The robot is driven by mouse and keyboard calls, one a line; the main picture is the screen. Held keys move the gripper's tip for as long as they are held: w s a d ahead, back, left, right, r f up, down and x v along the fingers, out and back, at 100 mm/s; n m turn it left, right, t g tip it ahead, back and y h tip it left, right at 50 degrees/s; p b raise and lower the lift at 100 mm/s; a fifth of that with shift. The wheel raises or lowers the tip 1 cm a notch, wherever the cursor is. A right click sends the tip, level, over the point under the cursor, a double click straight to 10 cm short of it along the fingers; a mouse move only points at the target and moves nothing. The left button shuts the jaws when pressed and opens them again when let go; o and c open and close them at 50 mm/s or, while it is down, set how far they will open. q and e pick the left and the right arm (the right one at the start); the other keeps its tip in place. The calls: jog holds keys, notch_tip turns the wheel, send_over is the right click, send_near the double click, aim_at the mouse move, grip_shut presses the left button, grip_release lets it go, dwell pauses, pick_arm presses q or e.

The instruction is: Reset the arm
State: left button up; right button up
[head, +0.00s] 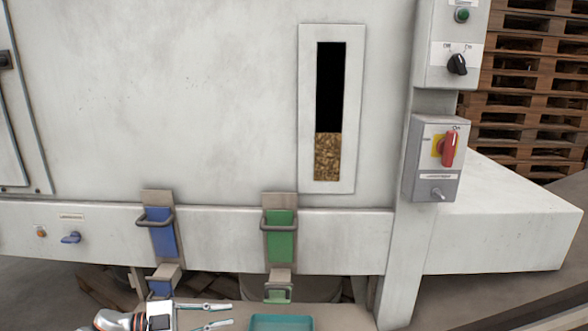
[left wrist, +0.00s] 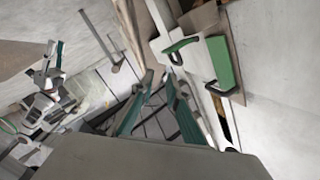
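My left gripper (head: 231,314) is at the bottom of the head view, below the machine front and left of a teal tray (head: 282,323). Its two fingers point right and are apart, with nothing seen between them. In the left wrist view its fingers (left wrist: 160,80) are also spread and empty. What looks like my right gripper (left wrist: 53,60) shows small at the left of the left wrist view; its opening is too small to judge. It is outside the head view.
A control box with a red switch (head: 448,149) is on the right post. Stacked pallets (head: 530,90) stand behind at right.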

pick_arm(q)
jog(key=s+d+f+n+t+y, duration=0.3)
jog(key=s+d+f+n+t, duration=0.3)
jog(key=s+d+n+t, duration=0.15)
jog(key=s+a+f+n+g+y, duration=0.1)
jog(key=s+a+f+n+y, duration=0.4)
jog(key=s+f, duration=0.2)
jog(key=s+a+f+n+y, duration=0.4)
jog(key=s+f, duration=0.3)
jog(key=s, duration=0.4)
jog(key=shift+s+a+f+n+g+y, duration=0.3)
jog(key=shift+s+a+n+g+y, duration=0.1)
jog(key=shift+n+y, duration=0.3)
